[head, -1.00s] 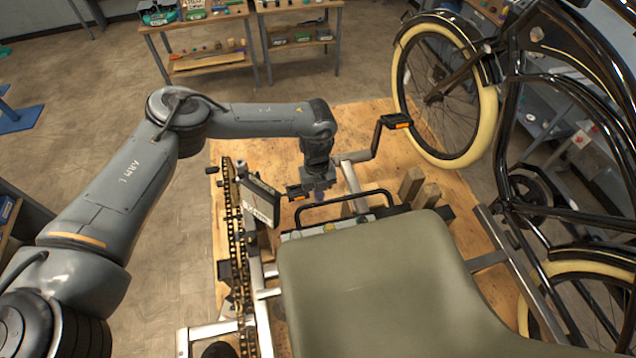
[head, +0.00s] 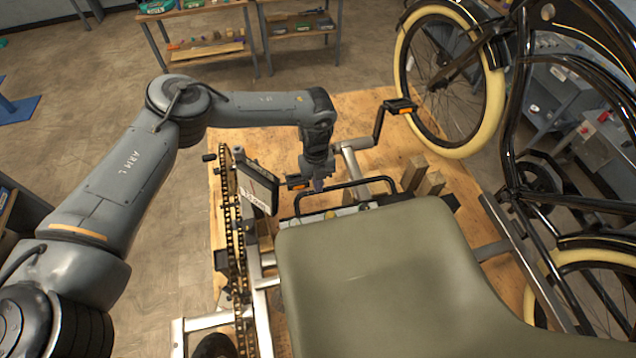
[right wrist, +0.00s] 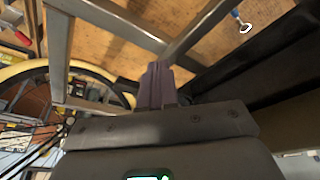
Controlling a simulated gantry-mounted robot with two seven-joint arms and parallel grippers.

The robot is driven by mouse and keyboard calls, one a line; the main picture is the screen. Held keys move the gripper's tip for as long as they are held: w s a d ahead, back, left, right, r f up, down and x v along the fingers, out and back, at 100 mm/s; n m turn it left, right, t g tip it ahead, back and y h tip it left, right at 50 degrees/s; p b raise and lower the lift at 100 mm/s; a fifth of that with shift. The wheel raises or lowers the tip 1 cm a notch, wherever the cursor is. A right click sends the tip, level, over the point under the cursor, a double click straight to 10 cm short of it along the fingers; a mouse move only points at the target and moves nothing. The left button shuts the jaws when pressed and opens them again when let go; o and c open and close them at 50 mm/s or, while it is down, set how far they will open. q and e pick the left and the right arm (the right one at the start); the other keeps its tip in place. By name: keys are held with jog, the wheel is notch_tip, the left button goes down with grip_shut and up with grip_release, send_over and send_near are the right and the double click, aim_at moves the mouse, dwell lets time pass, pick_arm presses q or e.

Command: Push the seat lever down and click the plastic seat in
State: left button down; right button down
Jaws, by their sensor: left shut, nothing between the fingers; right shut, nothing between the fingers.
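The olive-green plastic seat (head: 375,265) fills the lower middle of the head view, on the trike frame. A black bar loop (head: 360,182), which looks like the seat lever, stands just beyond the seat's far edge. My left gripper (head: 318,186) points down at the left part of this bar, with shut, empty fingertips. Whether it touches the bar cannot be told. My right gripper is out of the head view; the right wrist view shows its shut, empty fingers (right wrist: 158,85) near grey metal frame tubes. How the seat meets its mount is hidden underneath.
A chain (head: 232,235) and a dark box with a white label (head: 258,185) lie left of the seat. A crank with a pedal (head: 400,106) rises beyond the bar. Wooden blocks (head: 430,180) stand right of the bar. The bicycle's wheel (head: 450,85) is at upper right.

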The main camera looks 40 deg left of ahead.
pick_arm(q)
jog(key=shift+w+a+f, duration=0.15)
jog(key=shift+a+f, duration=0.1)
jog(key=shift+f, duration=0.05)
jog(key=shift+a+f+b, duration=0.1)
jog(key=shift+f+b, duration=0.05)
jog(key=shift+b, duration=0.25)
jog(key=shift+w+a+f+b, duration=0.25)
jog(key=shift+a+f+b, duration=0.1)
jog(key=shift+f+b, duration=0.3)
jog(key=shift+w+a+f+b, duration=0.3)
jog(key=shift+f+b, duration=0.1)
jog(key=shift+f, duration=0.4)
jog(key=shift+w+a+f+b, duration=0.2)
jog(key=shift+a+f+b, duration=0.15)
jog(key=shift+f+b, duration=0.3)
jog(key=shift+f, duration=0.15)
